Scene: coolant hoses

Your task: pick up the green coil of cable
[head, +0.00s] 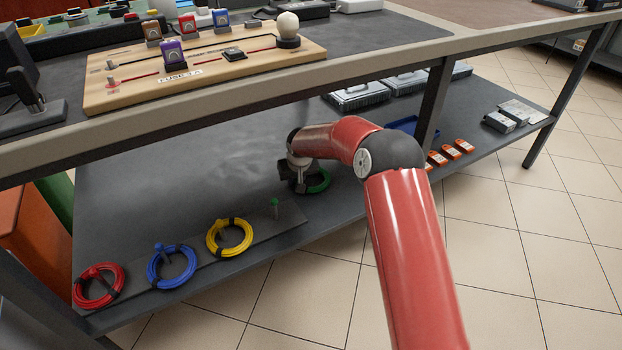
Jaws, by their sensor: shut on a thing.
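The green coil of cable (319,183) is on or just above the lower shelf, to the right of the grey strip with pegs; I cannot tell whether it touches the shelf. My gripper (304,186) reaches down over it from above and is shut on its left side. The gripper and wrist hide much of the coil, and the fingertips are hard to make out. A green-topped peg (274,203) without a coil stands at the right end of the strip.
Yellow (247,242), blue (150,272) and red (123,284) coils sit around pegs on the strip (205,264). A table leg (436,100), orange items (450,153) and a blue tray (408,125) are to the right.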

